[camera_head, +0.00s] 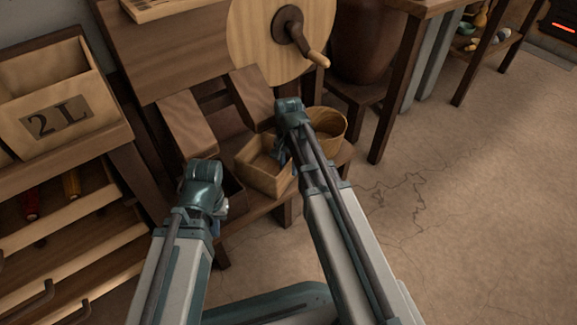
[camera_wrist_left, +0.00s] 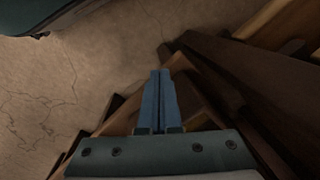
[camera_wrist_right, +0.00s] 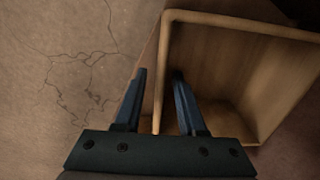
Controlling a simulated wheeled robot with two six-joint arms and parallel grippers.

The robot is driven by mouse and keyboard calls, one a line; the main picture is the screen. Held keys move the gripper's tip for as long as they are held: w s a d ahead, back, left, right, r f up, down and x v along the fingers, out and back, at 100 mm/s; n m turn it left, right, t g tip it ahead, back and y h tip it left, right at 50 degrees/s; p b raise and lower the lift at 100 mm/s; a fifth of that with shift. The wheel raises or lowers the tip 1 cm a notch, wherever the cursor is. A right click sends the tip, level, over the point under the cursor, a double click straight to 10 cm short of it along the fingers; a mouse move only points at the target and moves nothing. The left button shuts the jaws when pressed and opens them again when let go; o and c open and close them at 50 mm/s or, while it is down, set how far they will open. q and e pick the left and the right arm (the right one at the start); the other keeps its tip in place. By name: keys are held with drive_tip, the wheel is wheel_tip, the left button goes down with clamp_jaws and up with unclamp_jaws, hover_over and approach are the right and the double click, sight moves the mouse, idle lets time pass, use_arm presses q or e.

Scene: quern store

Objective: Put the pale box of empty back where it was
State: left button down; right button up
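The pale box (camera_head: 250,178) is an open wooden box on the low shelf under the wooden chutes in the head view. In the right wrist view the pale box (camera_wrist_right: 240,60) shows an empty inside. My right gripper (camera_wrist_right: 158,85) is open and straddles a wall of this box, one finger inside and one outside. A gap shows between the outer finger and the wall. The right fingertips are mostly hidden by the arm in the head view. My left gripper (camera_wrist_left: 160,75) is shut, with nothing visible between its fingers, left of the pale box.
A darker box (camera_head: 234,192) stands left of the pale box, partly hidden by my left arm. A round tub (camera_head: 330,122) stands to its right. Two slanted chutes (camera_head: 187,122) hang above. The floor (camera_head: 470,200) at right is clear.

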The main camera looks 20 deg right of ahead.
wheel_tip(320, 180, up, 11)
drive_tip(key=p, duration=1)
drive_tip(key=shift+r, duration=0.1)
drive_tip(key=s+a+n+h, duration=0.1)
drive_tip(key=s+a+n, duration=1.2)
drive_tip(key=s, duration=0.2)
drive_tip(key=shift+s+n, duration=0.2)
drive_tip(key=shift+n, duration=0.1)
drive_tip(key=shift+a, duration=0.1)
wheel_tip(320, 180, up, 42)
drive_tip(key=p, duration=4.2)
drive_tip(key=shift+r+p, duration=0.2)
drive_tip(key=shift+p, duration=0.15)
